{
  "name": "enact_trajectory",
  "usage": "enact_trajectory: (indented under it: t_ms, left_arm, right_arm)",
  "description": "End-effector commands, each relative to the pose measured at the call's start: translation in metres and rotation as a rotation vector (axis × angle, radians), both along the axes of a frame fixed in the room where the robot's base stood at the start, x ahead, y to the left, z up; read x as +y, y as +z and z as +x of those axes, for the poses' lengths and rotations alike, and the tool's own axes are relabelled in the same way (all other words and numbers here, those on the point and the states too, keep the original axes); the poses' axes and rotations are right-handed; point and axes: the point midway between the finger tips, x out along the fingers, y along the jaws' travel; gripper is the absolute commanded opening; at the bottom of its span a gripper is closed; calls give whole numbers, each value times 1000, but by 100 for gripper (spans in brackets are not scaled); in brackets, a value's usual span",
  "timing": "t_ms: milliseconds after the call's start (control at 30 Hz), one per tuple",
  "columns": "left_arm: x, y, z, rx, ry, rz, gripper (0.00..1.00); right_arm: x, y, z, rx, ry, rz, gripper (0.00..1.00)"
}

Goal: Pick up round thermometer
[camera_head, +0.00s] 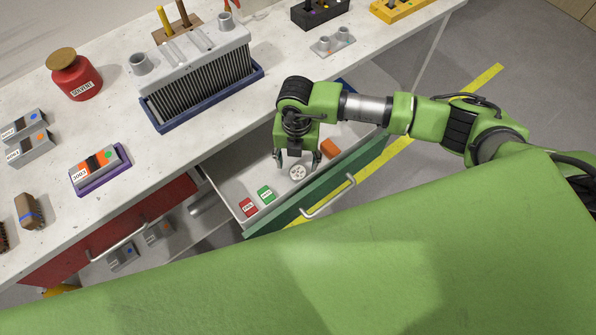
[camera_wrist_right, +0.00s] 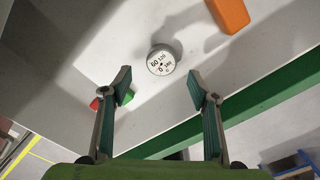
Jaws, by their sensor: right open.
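The round thermometer (camera_head: 298,172) is a small disc with a pale dial, lying in the open drawer (camera_head: 225,168). In the right wrist view the thermometer (camera_wrist_right: 161,61) shows its face and dark figures, ahead of and between the open fingers. My right gripper (camera_head: 298,160) reaches down into the drawer close to the thermometer. In the right wrist view the right gripper (camera_wrist_right: 158,90) has its fingers wide apart with nothing between the tips. My left gripper is not in view.
In the drawer lie an orange block (camera_head: 331,148), a green piece (camera_head: 266,195) and a red piece (camera_head: 248,207). The green drawer front (camera_head: 330,187) has a handle. The worktop (camera_head: 120,120) holds a radiator-like part (camera_head: 200,85) and a red solvent jar (camera_head: 76,77).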

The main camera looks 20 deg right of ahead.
Motion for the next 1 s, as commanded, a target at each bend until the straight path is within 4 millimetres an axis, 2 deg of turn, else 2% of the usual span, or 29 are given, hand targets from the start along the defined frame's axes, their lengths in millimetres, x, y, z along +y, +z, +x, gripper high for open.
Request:
enact_trajectory:
  t_ms: [200,333,633,667,800,833,1000]
  left_arm:
    - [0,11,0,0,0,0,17]
    - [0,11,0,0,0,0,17]
    - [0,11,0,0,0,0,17]
    - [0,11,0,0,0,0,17]
    - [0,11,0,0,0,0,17]
    - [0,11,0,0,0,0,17]
    - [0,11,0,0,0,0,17]
  right_arm:
    - [-4,-27,1,4,-1,-1,55]
    - [-3,-43,2,2,-1,0,55]
    - [-3,-50,2,1,1,0,55]
    - [-3,-50,2,1,0,0,52]
    - [-4,-50,2,1,0,0,16]
    - [-4,-50,2,1,0,0,12]
    - [-4,-50,2,0,0,1,12]
